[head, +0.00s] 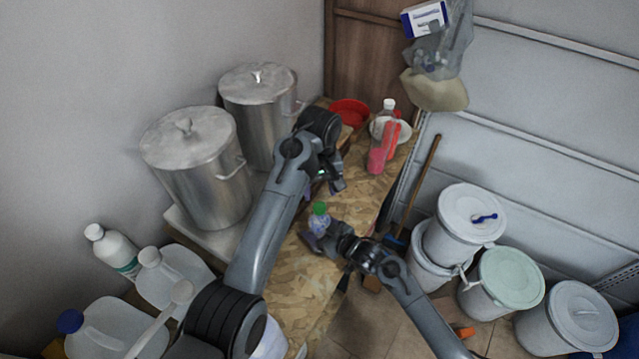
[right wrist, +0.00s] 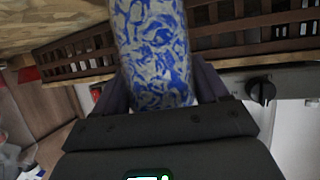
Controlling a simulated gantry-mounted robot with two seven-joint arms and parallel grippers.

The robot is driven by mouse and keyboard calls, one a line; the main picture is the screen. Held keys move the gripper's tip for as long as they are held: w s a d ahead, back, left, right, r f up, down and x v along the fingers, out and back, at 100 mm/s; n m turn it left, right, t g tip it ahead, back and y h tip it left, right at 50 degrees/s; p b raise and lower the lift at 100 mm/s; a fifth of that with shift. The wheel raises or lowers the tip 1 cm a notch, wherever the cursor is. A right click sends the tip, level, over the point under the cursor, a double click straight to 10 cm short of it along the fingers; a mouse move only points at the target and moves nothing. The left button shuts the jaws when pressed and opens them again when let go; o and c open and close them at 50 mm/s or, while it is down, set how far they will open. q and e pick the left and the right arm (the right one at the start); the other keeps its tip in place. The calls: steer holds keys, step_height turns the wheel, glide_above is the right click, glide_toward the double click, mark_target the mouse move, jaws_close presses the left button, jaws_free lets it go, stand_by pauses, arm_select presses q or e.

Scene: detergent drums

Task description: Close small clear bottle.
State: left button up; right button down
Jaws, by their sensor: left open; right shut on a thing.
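A small bottle (head: 319,223) with a green top stands over the wooden board table, held in my right gripper (head: 314,240). In the right wrist view a clear body with a blue and white pattern (right wrist: 155,50) sits between the two fingers of the right gripper (right wrist: 160,98), which is shut on it. The bottle's lower part is hidden by the fingers, and I cannot tell how the green top sits on it. My left gripper (head: 337,181) is open and empty, above and slightly right of the bottle, apart from it.
A pink bottle with a white cap (head: 379,150) and a red basin (head: 349,112) stand at the table's far end. Two big metal pots (head: 190,165) stand left. Lidded white buckets (head: 468,215) stand on the floor right. The table (head: 305,275) has bare room in front.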

mark_target(319, 207)
arm_select(q)
steer(key=shift+f, duration=3.25)
jaws_close()
steer(key=shift+o, duration=0.6)
jaws_free()
step_height(319, 207, up, 12)
